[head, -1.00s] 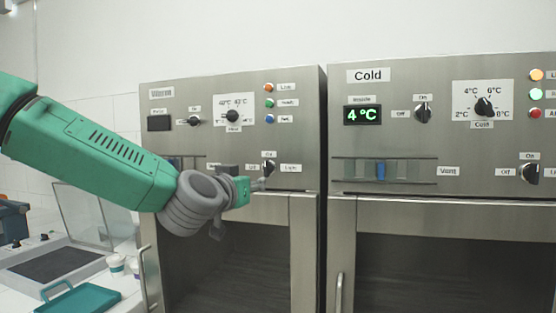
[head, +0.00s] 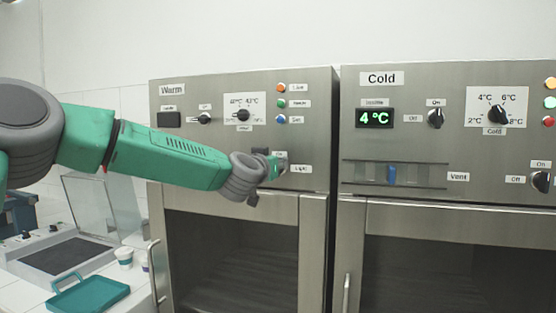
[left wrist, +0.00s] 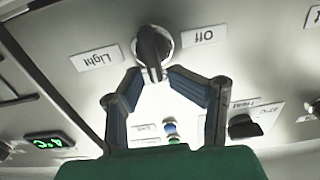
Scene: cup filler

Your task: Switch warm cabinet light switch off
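The warm cabinet (head: 240,95) stands left of the cold one, its "Warm" label at upper left. Its light switch (left wrist: 152,45) is a dark knob on a silver base; its "Light" and "Off" labels appear upside down in the left wrist view. The knob's handle points toward my gripper, not at "Off". My left gripper (left wrist: 153,73) has its fingertips close on both sides of the handle's end; whether they press on it is unclear. In the head view the left gripper (head: 275,167) covers most of the switch. My right gripper is in neither view.
Above the switch are coloured lights (head: 281,103), a temperature dial (head: 243,115) and another knob (head: 204,118). The cold cabinet (head: 440,160) stands close on the right. A teal tray (head: 90,297) and a cup (head: 124,258) sit on the counter at lower left.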

